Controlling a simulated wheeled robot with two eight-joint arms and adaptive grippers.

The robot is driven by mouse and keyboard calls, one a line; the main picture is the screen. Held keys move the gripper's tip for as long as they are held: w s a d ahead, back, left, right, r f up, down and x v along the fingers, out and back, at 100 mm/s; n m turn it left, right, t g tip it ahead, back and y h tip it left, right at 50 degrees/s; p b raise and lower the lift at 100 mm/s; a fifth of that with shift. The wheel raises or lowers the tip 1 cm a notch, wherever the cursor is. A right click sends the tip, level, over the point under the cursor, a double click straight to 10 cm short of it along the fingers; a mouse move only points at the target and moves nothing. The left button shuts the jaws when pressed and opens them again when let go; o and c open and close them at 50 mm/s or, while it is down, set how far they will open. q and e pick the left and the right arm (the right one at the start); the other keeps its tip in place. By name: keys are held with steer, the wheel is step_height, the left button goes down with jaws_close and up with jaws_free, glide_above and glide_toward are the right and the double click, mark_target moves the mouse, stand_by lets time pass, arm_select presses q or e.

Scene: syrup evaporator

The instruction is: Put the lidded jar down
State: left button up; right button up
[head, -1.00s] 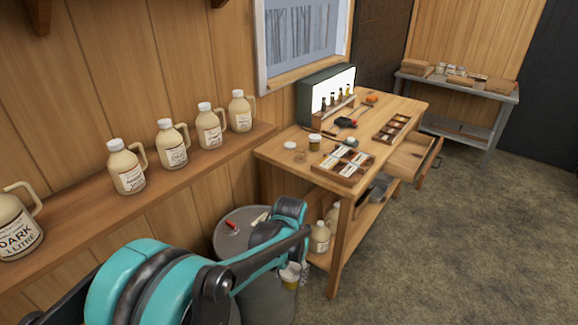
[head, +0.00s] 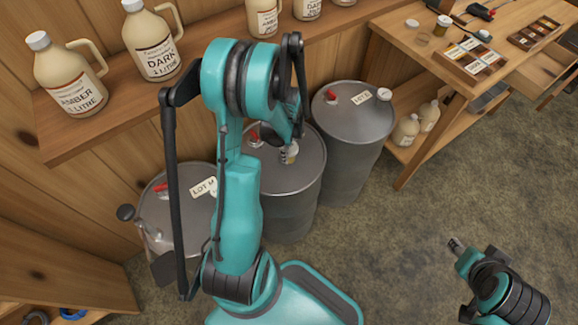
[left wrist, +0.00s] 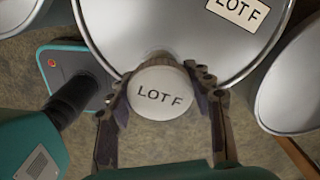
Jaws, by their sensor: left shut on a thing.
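My left gripper (head: 289,153) is shut on a small lidded jar (head: 291,149), over the top of the middle drum (head: 300,170) in the head view. In the left wrist view the jar's white lid (left wrist: 160,92) reads "LOT F" and sits between the two fingers (left wrist: 163,115). Behind it is a grey drum top (left wrist: 150,35) with a "LOT F" label (left wrist: 237,12). The jar overlaps that drum's rim in this view; I cannot tell whether it touches the drum. My right gripper (head: 455,245) hangs over the floor at lower right, too small to read its fingers.
A drum marked "LOT M" (head: 160,215) stands to the left and another labelled drum (head: 352,125) to the right. Jugs line the wall shelf (head: 110,115) above. A wooden workbench (head: 410,45) with sample trays and an open drawer (head: 535,70) is at upper right. The floor (head: 400,225) is clear.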

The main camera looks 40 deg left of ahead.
arm_select(q)
step_height(320, 180, down, 4)
steer(key=shift+w+r+b, duration=0.1)
steer(key=shift+r+b, duration=0.1)
steer(key=shift+b, duration=0.25)
step_height(320, 180, down, 4)
steer(key=shift+d+r+b, duration=0.1)
steer(key=shift+r+b, duration=0.05)
steer(key=shift+b, duration=0.6)
steer(key=shift+f, duration=0.25)
steer(key=shift+f, duration=0.1)
steer(key=o, duration=1.3)
steer(key=shift+o, duration=0.2)
